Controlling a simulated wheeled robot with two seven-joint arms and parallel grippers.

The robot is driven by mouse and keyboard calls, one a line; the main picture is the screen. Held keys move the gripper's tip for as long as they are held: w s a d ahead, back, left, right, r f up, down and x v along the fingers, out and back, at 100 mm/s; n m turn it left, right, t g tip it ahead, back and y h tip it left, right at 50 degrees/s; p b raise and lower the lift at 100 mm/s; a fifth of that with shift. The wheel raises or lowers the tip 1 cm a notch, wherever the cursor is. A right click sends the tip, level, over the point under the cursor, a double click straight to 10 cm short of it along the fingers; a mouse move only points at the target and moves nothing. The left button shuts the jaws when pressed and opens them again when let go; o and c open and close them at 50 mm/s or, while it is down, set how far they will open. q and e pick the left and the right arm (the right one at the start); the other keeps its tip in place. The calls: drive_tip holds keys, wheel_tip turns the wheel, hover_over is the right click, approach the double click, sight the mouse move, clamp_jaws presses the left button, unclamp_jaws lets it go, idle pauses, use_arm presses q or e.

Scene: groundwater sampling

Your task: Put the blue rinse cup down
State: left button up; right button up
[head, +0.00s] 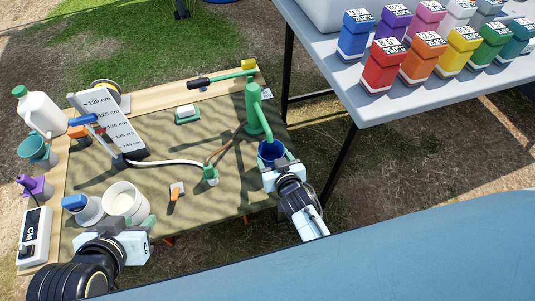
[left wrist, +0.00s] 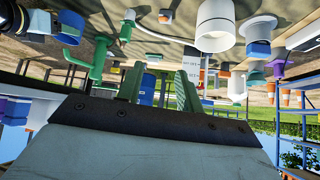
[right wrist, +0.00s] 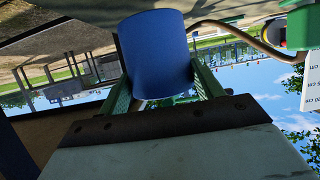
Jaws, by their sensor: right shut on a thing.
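The blue rinse cup (head: 270,151) is near the right edge of the sampling table, just below the spout of the green pump (head: 255,112). My right gripper (head: 280,165) is shut on the cup. In the right wrist view the blue cup (right wrist: 156,50) sits between the two green fingers. I cannot tell whether its base touches the table. My left gripper (head: 142,236) is at the table's front left; in the left wrist view its fingers (left wrist: 158,88) stand apart with nothing held between them.
A white bucket (head: 125,203) and a blue-lidded white tub stand near my left gripper. A hose runs from the pump to a green fitting (head: 210,174). An orange-handled tool (head: 175,193) lies at the front. A grey table (head: 420,100) with coloured bottles stands at the right.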

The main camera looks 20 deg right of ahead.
sight(271, 157)
drive_tip(key=shift+w, duration=0.7)
drive_tip(key=shift+f+b, duration=0.85)
drive_tip(key=shift+b, duration=0.15)
drive_tip(key=shift+f+b, duration=0.85)
drive_tip(key=shift+b, duration=0.05)
use_arm(q)
drive_tip(key=w+d+r+t+h, duration=0.2)
drive_tip(key=w+r+t, duration=0.1)
drive_tip(key=r+t, duration=0.2)
drive_tip(key=w+d+r+t+h, duration=0.1)
drive_tip(key=w+r+t, duration=0.3)
drive_tip(key=r, duration=0.5)
drive_tip(key=shift+d+r+t+h, duration=0.15)
drive_tip(key=shift+d+t+h, duration=0.25)
drive_tip(key=shift+d+t, duration=0.45)
drive_tip(key=shift+a, duration=0.15)
use_arm(e)
drive_tip(key=shift+f, duration=0.2)
use_arm(q)
drive_tip(key=shift+s+r+t, duration=0.15)
drive_tip(key=shift+r+t, duration=0.3)
drive_tip(key=shift+r, duration=0.05)
use_arm(e)
drive_tip(key=o, duration=1)
drive_tip(key=shift+r, duration=0.1)
